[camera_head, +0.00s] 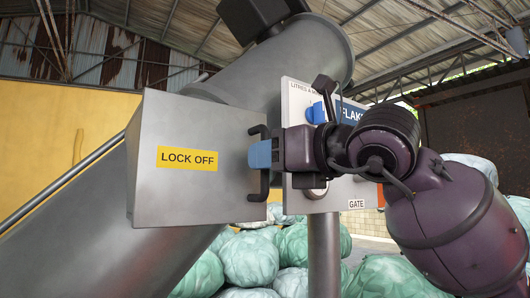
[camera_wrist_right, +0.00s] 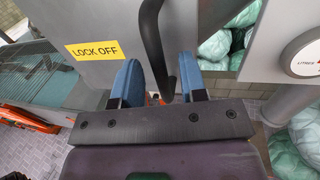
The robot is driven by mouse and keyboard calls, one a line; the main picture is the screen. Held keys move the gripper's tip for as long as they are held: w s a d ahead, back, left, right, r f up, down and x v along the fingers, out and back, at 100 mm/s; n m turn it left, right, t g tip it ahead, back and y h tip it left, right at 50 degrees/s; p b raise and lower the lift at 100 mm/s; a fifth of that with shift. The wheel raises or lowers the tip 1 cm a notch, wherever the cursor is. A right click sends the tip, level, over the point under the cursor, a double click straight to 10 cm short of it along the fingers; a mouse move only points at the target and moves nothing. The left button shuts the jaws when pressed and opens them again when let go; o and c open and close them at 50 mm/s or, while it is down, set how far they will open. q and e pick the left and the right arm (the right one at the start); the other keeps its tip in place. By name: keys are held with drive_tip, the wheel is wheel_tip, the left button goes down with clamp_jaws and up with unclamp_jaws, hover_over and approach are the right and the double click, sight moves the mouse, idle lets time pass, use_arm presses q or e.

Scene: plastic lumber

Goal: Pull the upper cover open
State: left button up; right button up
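The upper cover (camera_head: 172,190) is a grey metal plate with a yellow LOCK OFF label (camera_head: 187,158), left of the middle in the head view. It also shows at the upper left of the wrist view (camera_wrist_right: 90,20). Its black upright bar handle (camera_head: 264,184) is at the right edge. My right gripper (camera_head: 260,154) is at this handle. In the right wrist view the handle (camera_wrist_right: 153,42) runs down between the two blue fingers (camera_wrist_right: 158,84), with some space beside it, so the gripper looks open around it. My left gripper is not in view.
A white sign panel (camera_head: 300,98) with a blue label and a GATE tag stands right behind the handle, on a grey post (camera_head: 323,255). A large grey sloping tube (camera_head: 290,65) rises behind the cover. Pale green bales (camera_head: 250,260) lie below.

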drive_tip(key=shift+w+a, duration=0.5)
drive_tip(key=shift+a, duration=0.05)
drive_tip(key=shift+c, duration=0.2)
clamp_jaws()
